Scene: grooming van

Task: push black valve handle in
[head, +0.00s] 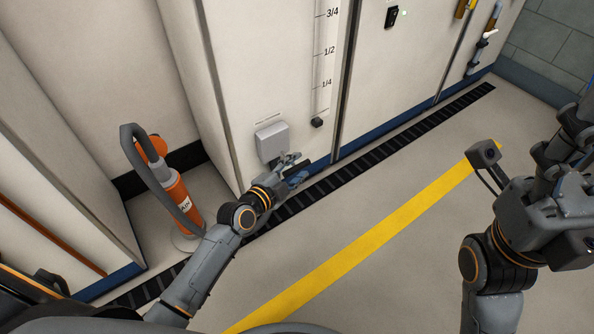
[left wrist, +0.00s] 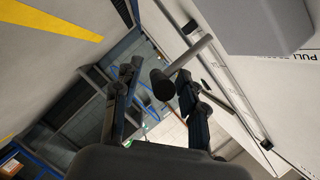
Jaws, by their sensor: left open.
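The black valve handle (left wrist: 163,86) is a short dark cylinder on a bar that runs up toward the grey housing (left wrist: 265,22) in the left wrist view. The housing also shows in the head view as a light grey box (head: 272,142) low on the white cabinet wall. My left gripper (left wrist: 157,76) is open, with the handle's end appearing between its two fingers; I cannot tell whether they touch it. In the head view my left gripper (head: 296,167) is just below the box, and the handle is mostly hidden. My right gripper is not clear at the right edge.
An orange cylinder (head: 177,190) with a grey looped hose stands to the left, near my left arm. A dark floor grate (head: 390,142) runs along the cabinet base. A marked level gauge (head: 322,60) is above. The floor around the yellow stripe (head: 350,255) is clear.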

